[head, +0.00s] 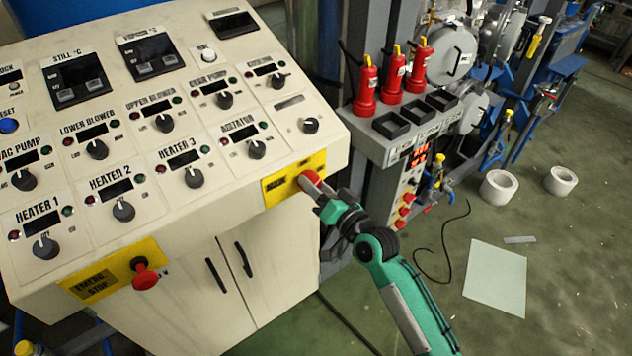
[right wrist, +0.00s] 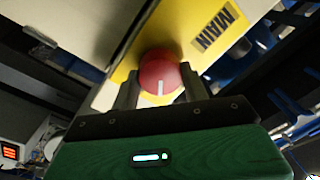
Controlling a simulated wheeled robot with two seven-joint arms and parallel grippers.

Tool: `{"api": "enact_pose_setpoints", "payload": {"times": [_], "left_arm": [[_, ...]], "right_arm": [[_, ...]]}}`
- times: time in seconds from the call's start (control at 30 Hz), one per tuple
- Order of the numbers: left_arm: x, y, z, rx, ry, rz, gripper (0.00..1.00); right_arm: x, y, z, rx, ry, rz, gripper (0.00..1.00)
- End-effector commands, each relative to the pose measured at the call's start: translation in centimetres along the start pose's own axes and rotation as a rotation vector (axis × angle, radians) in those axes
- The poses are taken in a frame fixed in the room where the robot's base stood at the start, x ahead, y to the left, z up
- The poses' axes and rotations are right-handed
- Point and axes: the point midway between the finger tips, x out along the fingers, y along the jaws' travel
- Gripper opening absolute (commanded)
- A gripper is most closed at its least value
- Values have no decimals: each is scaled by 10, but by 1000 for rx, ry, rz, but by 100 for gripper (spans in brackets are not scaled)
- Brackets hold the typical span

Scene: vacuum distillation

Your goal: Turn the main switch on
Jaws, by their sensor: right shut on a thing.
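The main switch is a red round knob (head: 309,178) on a yellow plate (head: 283,187) at the front right corner of the control panel. In the right wrist view the red knob (right wrist: 160,72) carries a white mark pointing down toward my gripper, beside the word MAIN on the yellow plate (right wrist: 222,30). My right gripper (head: 318,188) is at the knob, its fingers (right wrist: 161,92) on either side of it and shut on it. My left gripper is not in view.
The cream control panel (head: 236,148) has several black knobs and displays. A red emergency stop button (head: 145,275) sticks out at its front left. Red handheld devices (head: 392,75) stand on a grey shelf to the right. White rolls (head: 498,187) and a sheet (head: 495,277) lie on the green floor.

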Motion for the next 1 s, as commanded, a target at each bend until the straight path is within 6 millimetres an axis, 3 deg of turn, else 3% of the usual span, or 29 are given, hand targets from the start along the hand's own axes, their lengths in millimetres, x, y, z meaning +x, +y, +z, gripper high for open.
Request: {"api": "enact_pose_setpoints", "payload": {"times": [0.5,1.0], "left_arm": [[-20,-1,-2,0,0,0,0],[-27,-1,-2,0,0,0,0]], "right_arm": [[0,0,-2,452,22,3,23],[0,1,0,647,30,4,23]]}}
